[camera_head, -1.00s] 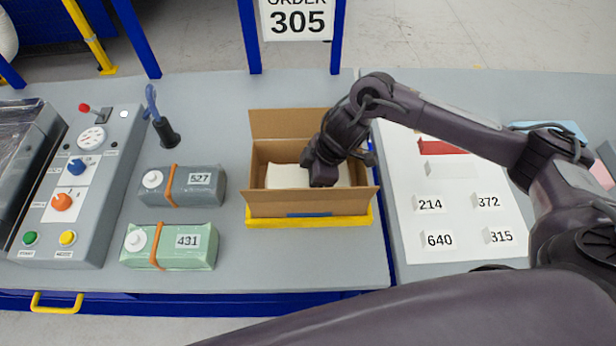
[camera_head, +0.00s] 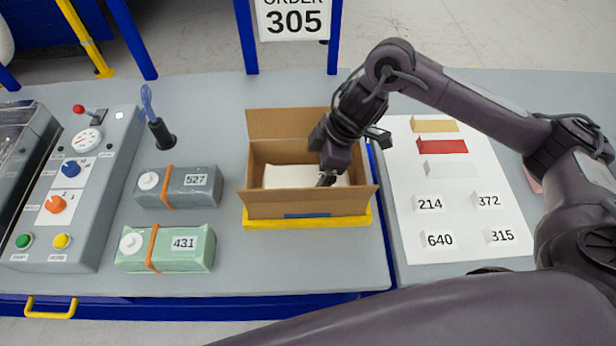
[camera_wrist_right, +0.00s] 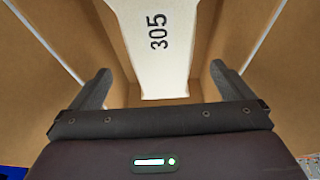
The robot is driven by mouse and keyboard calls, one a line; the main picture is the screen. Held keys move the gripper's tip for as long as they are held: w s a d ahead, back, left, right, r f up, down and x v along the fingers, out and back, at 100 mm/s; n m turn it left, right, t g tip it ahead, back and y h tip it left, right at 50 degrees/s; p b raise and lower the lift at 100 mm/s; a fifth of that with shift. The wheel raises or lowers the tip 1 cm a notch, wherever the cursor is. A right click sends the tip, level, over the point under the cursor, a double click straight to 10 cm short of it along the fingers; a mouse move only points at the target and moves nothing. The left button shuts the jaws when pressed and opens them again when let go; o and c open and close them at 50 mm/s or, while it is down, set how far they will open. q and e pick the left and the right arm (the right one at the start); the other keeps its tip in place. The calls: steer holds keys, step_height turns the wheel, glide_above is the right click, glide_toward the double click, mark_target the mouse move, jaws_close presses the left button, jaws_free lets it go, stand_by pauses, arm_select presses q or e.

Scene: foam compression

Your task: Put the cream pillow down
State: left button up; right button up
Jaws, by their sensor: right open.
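The cream pillow (camera_head: 288,176) lies inside the open cardboard box (camera_head: 308,203), mostly in its left and middle part. In the right wrist view the pillow (camera_wrist_right: 158,50) shows the number 305 and lies between the box walls. My right gripper (camera_head: 328,179) is over the right part of the box, pointing down. The pillow's right end is partly hidden by my gripper. My left gripper is not in view.
The box sits in a yellow tray (camera_head: 310,223). Left of it are a grey pack 527 (camera_head: 178,187) and a green pack 431 (camera_head: 166,248), then a control panel (camera_head: 75,190). A white sheet with number cards (camera_head: 460,205) lies to the right.

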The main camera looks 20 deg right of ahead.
steer(key=v, duration=0.6)
steer(key=shift+r, duration=0.1)
